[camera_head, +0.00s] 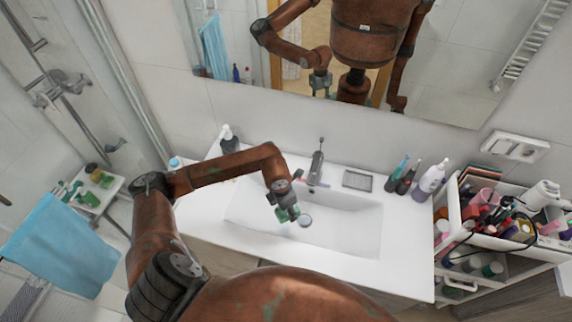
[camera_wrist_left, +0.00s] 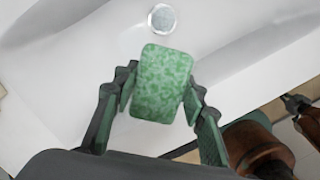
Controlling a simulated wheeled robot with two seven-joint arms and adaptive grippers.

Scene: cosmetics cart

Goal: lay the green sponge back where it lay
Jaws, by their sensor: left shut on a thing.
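The green sponge (camera_wrist_left: 162,84) is a mottled green block with rounded corners. My left gripper (camera_wrist_left: 158,98) is shut on it, one finger on each long side. In the head view my left gripper (camera_head: 287,207) hangs over the white sink basin (camera_head: 345,225), and the sponge there is small and partly hidden by the fingers. The sponge is above the basin, near the drain (camera_wrist_left: 162,18), which also shows in the head view (camera_head: 305,221).
A faucet (camera_head: 317,160) stands behind the basin. A dark pump bottle (camera_head: 229,140) stands at the back left. A full cart (camera_head: 450,215) stands at right.

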